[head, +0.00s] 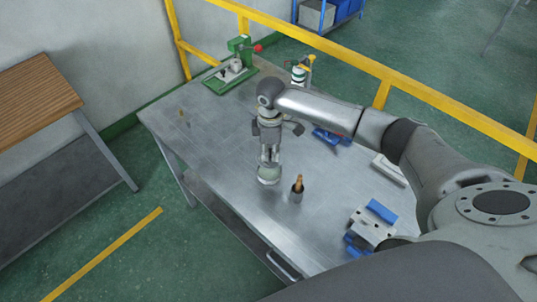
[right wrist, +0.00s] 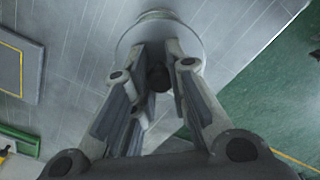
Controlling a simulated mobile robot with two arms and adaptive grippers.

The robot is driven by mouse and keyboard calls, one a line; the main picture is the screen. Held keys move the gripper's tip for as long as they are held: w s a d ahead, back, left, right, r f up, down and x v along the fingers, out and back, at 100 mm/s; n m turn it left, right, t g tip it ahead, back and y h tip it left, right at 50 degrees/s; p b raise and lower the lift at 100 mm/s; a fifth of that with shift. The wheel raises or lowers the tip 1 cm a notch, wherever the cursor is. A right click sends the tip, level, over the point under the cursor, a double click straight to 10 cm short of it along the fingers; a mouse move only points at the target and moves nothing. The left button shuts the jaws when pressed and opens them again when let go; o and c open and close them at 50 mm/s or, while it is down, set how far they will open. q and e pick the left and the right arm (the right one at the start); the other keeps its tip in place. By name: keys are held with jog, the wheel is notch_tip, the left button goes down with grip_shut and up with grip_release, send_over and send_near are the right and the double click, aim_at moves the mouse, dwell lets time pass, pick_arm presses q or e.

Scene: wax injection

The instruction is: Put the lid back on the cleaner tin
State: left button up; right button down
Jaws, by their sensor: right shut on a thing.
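My right gripper (head: 268,160) is over the front part of the metal table, pointing down. Its fingers (right wrist: 160,78) are closed around a dark knob (right wrist: 158,75) in the right wrist view. A pale round lid (right wrist: 128,42) spreads out beyond the fingertips. In the head view a short, round, pale greenish thing (head: 269,175) shows right under the fingertips. I cannot tell how much of it is lid and how much is tin, or whether the two touch. My left gripper is not in view.
A dark cup (head: 297,196) with brown-handled tools stands close right of the gripper. A green press (head: 232,70) and a white-and-green container (head: 299,75) are at the back. The left tabletop is mostly clear.

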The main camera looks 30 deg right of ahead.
jog(key=shift+f, duration=0.1)
jog(key=shift+w+f, duration=0.1)
jog(key=shift+f, duration=0.05)
jog(key=shift+w+f+b, duration=0.2)
jog(key=shift+f+b, duration=0.65)
jog(key=shift+b, duration=0.2)
notch_tip(320, 180, down, 3)
jog(key=b, duration=0.3)
jog(key=shift+s+r, duration=0.1)
jog(key=shift+r, duration=0.05)
jog(key=shift+f, duration=0.25)
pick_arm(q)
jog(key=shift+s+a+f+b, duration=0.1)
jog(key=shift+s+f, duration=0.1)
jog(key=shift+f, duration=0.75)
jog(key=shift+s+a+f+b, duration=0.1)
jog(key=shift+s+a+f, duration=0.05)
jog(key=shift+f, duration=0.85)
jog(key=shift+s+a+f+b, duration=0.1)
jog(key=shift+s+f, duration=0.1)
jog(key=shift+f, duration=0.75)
pick_arm(e)
jog(key=shift+f, duration=0.65)
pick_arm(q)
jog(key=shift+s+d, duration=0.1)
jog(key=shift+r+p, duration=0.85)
pick_arm(e)
jog(key=shift+a, duration=0.1)
